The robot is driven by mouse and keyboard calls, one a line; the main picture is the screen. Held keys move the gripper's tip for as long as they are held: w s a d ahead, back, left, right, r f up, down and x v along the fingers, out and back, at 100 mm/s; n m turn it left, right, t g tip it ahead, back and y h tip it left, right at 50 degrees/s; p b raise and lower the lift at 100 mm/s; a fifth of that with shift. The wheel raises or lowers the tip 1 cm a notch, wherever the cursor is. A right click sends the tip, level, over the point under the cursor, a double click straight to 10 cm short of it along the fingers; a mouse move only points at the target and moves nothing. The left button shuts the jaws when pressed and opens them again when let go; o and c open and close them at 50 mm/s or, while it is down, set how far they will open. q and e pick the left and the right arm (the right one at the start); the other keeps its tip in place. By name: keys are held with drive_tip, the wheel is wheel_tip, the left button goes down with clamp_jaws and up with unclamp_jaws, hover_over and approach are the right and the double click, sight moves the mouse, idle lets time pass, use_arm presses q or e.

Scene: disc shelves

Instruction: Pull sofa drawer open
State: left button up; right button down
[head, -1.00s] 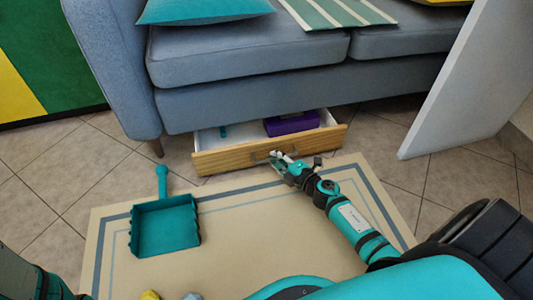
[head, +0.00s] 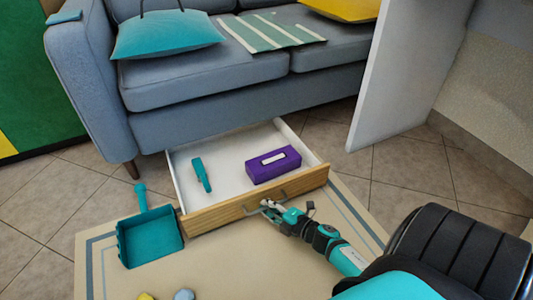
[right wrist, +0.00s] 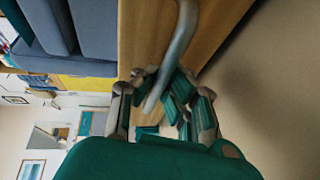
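The sofa drawer (head: 222,212) is pulled out from under the blue-grey sofa (head: 210,124), with its wooden front facing me. Its white inside holds a purple box (head: 272,166) and a small teal object (head: 201,174). The grey bar handle (head: 252,208) is on the drawer front, partly hidden by my gripper. My right gripper (head: 268,207) is at this handle. In the right wrist view the handle (right wrist: 181,45) runs between the fingers of the right gripper (right wrist: 164,88), which are closed around it. My left gripper is not in view.
A teal dustpan (head: 150,238) lies on the beige rug (head: 225,272) left of the drawer. A white panel (head: 405,75) stands at the right. Small yellow and grey objects lie at the bottom edge. Tiled floor is clear around the sofa.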

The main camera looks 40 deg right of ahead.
drive_tip(key=shift+s+r, duration=0.15)
drive_tip(key=shift+s, duration=0.05)
drive_tip(key=c, duration=1.4)
unclamp_jaws()
drive_tip(key=shift+s, duration=0.1)
drive_tip(key=v, duration=1.1)
drive_tip(key=shift+s+d, duration=0.1)
drive_tip(key=shift+s, duration=0.3)
drive_tip(key=shift+r, duration=0.1)
